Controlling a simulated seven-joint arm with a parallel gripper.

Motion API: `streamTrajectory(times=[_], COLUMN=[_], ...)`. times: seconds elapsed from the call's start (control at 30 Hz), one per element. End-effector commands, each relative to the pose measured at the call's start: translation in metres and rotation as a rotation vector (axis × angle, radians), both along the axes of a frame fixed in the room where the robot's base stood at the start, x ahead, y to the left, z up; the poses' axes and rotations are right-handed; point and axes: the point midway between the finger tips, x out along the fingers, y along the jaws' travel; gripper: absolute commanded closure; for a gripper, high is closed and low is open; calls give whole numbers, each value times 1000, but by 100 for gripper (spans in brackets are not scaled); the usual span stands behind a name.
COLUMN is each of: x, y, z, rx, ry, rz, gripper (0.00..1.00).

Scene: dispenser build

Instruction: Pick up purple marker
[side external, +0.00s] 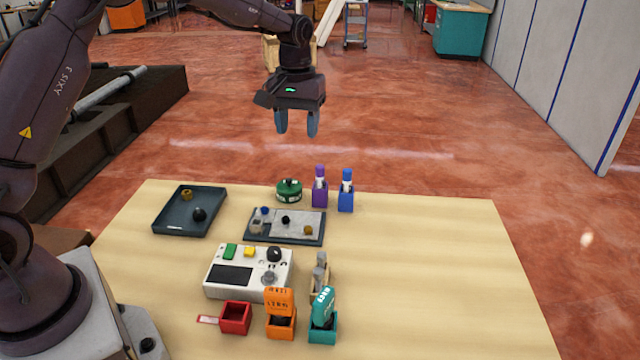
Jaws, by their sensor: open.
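The purple marker (320,174) stands upright in a purple holder (319,197) near the back edge of the table. Its cap and a pale band show above the holder; the rest is hidden inside. My gripper (297,128) is open and empty, fingers pointing down. In the side external view it appears above and a little left of the purple marker, clearly apart from it.
A blue marker (347,176) stands in a blue holder (345,202) just right. A green round object (289,188) is close on the left. A grey tray (168,226), control box (222,291) and orange holder (281,328) are also there. The table's right side (440,270) is clear.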

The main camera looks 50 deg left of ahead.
Motion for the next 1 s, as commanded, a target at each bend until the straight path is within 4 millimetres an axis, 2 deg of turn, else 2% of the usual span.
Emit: streamTrajectory(times=[0.03, 0.1, 0.2, 0.3, 0.4, 0.57, 0.9, 1.0], x=[17, 37, 60, 78, 91, 87, 87, 87], y=[9, 18, 28, 33, 34, 33, 34, 34], z=[-20, -40, -60, -60, -34, -38, -97, -107], rx=[-1, -2, 2, 4, 1, 2, 2, 2], ry=[20, 36, 41, 22, -26, 1, 0, -1], rz=[65, 162, 303, 428, 546, 643, 647, 647], gripper=[48, 48, 48, 48, 48, 48, 48, 48])
